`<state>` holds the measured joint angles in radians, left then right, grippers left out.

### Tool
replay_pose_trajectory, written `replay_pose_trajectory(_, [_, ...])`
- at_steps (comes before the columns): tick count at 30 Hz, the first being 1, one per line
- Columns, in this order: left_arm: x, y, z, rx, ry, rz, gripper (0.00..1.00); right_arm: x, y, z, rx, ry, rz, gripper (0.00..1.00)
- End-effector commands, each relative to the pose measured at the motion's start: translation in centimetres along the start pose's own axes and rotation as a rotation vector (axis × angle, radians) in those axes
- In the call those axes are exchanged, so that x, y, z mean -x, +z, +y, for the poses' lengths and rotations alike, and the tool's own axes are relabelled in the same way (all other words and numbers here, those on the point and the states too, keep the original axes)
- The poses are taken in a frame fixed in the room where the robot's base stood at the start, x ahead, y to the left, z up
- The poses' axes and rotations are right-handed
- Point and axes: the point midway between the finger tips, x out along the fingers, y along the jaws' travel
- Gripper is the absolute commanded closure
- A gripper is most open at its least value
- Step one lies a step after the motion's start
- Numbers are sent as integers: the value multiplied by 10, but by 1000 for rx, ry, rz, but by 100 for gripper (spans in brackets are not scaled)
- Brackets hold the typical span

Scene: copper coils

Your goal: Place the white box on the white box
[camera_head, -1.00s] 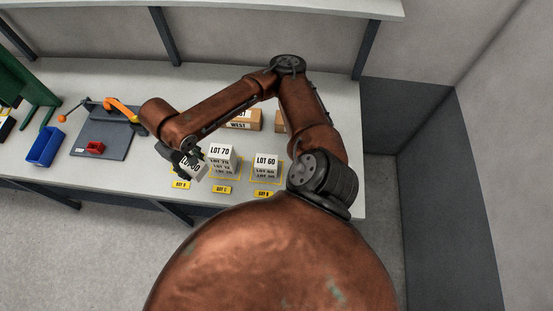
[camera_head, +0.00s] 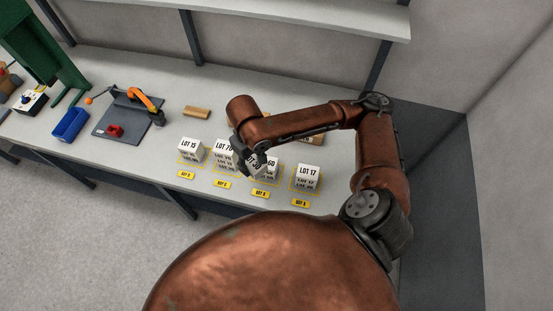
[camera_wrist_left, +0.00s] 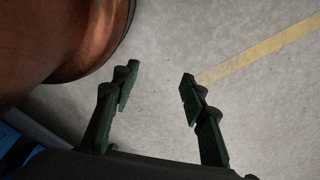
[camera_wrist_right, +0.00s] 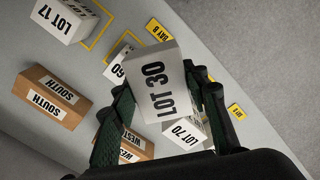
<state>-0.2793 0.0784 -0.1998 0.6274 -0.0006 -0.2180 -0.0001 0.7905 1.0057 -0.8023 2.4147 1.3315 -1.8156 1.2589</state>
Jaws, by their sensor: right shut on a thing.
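My right gripper (camera_head: 247,158) is shut on a white box marked LOT 30 (camera_wrist_right: 160,85). It holds the box tilted, in front of part of the white LOT 60 box (camera_head: 271,163); I cannot tell if they touch. In the right wrist view the LOT 60 box (camera_wrist_right: 116,70) is partly hidden behind the held box. Other white boxes stand in the row: LOT 15 (camera_head: 192,146), LOT 70 (camera_head: 221,146) and LOT 17 (camera_head: 308,171). My left gripper (camera_wrist_left: 160,88) is open and empty above the floor.
Yellow outlines and tags mark the row's places at the bench's front edge. Brown boxes marked SOUTH (camera_wrist_right: 50,95) and WEST (camera_wrist_right: 132,147) stand behind. At left are a blue bin (camera_head: 70,124) and a dark mat (camera_head: 112,118) with a red part and an orange-topped device.

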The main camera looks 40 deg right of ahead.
Motion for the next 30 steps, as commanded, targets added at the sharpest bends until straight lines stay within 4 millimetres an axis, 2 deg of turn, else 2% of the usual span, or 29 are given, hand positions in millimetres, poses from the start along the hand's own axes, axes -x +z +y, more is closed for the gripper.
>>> replay_pose_trajectory(1, [25, 7, 2, 4, 3, -12, 60, 17, 7, -6, 62, 0, -1, 88])
replay_pose_trajectory(3, [44, 16, 4, 8, 4, -25, 60, 25, 16, -12, 157, 1, -2, 88])
replay_pose_trajectory(8, [80, 28, 2, 11, 3, -43, 60, 40, 36, -26, 353, -1, -1, 88])
replay_pose_trajectory(12, [99, 25, -1, 10, 1, -41, 60, 47, 48, -35, 473, -5, 1, 88])
replay_pose_trajectory(16, [104, 13, -2, 7, 0, -26, 60, 48, 54, -38, 531, -7, 3, 88])
replay_pose_trajectory(19, [97, 0, -3, 4, -1, -10, 60, 42, 50, -32, 544, -4, 3, 88])
replay_pose_trajectory(22, [83, -5, -3, 3, -2, 0, 60, 30, 39, -15, 540, -2, 3, 88])
replay_pose_trajectory(30, [96, 1, -3, 4, -1, -11, 60, 7, 5, 38, 538, -4, 0, 88])
